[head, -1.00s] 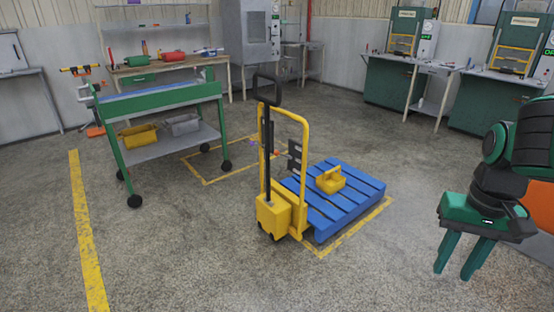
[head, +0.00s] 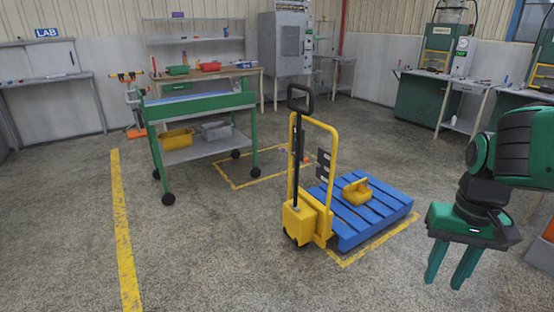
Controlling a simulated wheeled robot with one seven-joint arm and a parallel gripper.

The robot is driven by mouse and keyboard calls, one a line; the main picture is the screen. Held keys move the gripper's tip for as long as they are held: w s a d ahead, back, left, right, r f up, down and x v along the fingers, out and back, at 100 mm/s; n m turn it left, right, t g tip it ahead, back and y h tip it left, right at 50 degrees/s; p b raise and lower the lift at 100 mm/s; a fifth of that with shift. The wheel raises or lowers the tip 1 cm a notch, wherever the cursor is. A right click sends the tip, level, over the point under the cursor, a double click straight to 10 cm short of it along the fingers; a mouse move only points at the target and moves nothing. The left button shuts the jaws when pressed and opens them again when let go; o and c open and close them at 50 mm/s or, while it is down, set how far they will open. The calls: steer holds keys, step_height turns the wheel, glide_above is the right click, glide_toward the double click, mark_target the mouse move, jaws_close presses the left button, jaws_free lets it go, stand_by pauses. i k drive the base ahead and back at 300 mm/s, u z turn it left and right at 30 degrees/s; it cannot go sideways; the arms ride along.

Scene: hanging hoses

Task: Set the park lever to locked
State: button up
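A yellow pallet truck (head: 306,217) stands upright in the middle of the head view, with a tall yellow frame and a black pole topped by a black loop handle (head: 300,98). Its low yellow housing is at the front. I cannot pick out the park lever for certain at this size. A blue slatted pallet (head: 382,213) sits directly behind and right of the truck. My gripper (head: 446,281) hangs at the right, fingers down and apart, with nothing between them. It is well clear of the truck.
A yellow tote (head: 357,192) rests on the pallet. A green wheeled cart (head: 200,108) stands left of the truck, with a workbench (head: 245,72) behind it. Green machines (head: 428,103) line the right wall. The floor in front of the truck is clear.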

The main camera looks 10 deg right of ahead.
mark_target(306, 160)
steer(key=u, duration=0.35)
steer(key=i, duration=1.3)
steer(key=z, duration=0.35)
